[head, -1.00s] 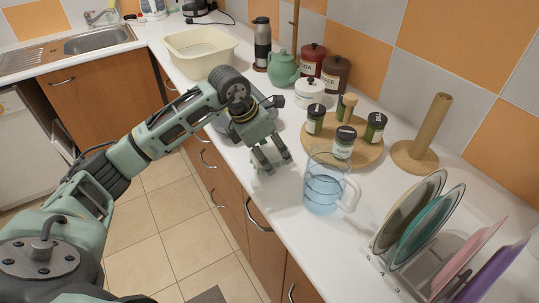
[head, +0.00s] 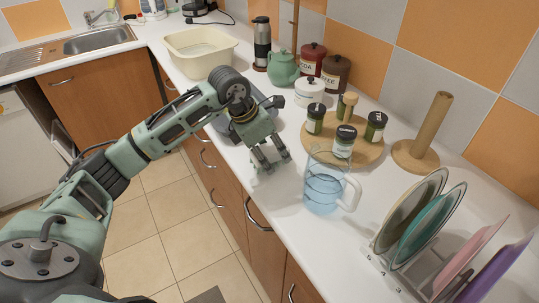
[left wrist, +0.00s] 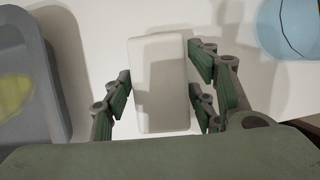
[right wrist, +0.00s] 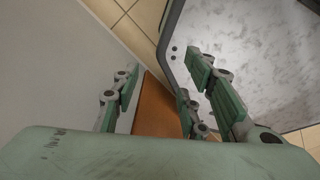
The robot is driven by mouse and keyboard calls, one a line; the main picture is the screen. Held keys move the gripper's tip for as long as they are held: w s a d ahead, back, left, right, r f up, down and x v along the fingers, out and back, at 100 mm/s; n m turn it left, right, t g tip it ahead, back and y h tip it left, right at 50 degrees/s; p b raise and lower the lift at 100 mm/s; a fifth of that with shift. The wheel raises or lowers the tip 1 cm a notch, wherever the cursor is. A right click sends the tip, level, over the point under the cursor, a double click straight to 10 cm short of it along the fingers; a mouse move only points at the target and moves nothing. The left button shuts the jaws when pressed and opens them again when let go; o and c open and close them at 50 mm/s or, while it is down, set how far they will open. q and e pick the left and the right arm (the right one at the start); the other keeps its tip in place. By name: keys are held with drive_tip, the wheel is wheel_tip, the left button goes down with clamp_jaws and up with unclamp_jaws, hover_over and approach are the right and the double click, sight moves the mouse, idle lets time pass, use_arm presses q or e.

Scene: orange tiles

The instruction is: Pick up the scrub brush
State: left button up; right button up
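A pale, rounded rectangular block (left wrist: 160,85) lies on the white counter in the left wrist view. It may be the scrub brush seen from above, but no bristles or handle show. My left gripper (head: 271,160) is open just above the counter, its fingers on either side of the block. The right-hand fingers are close to the block's edge; contact cannot be told. In the head view the fingers hide most of the block. My right gripper (right wrist: 160,90) is open and empty, seen only in its wrist view.
A clear blue-tinted pitcher (head: 325,185) stands right of my left gripper. A grey tray (left wrist: 45,85) with something yellow in it lies to the left. A round wooden board (head: 368,153) with several jars stands behind, and a plate rack (head: 384,268) at right.

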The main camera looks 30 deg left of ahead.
sight(269, 149)
use_arm(q)
drive_tip(key=c, duration=0.8)
drive_tip(key=shift+c, duration=0.2)
drive_tip(key=shift+r, duration=0.2)
drive_tip(key=shift+w+r+p, duration=0.1)
drive_tip(key=shift+r+p, duration=0.2)
drive_tip(key=shift+r, duration=0.05)
wheel_tip(269, 149, up, 10)
drive_tip(key=shift+f+b, duration=0.25)
drive_tip(key=shift+b, duration=0.5)
drive_tip(key=o, duration=0.6)
drive_tip(key=shift+c, duration=0.2)
drive_tip(key=c, duration=0.4)
drive_tip(key=shift+f, duration=0.1)
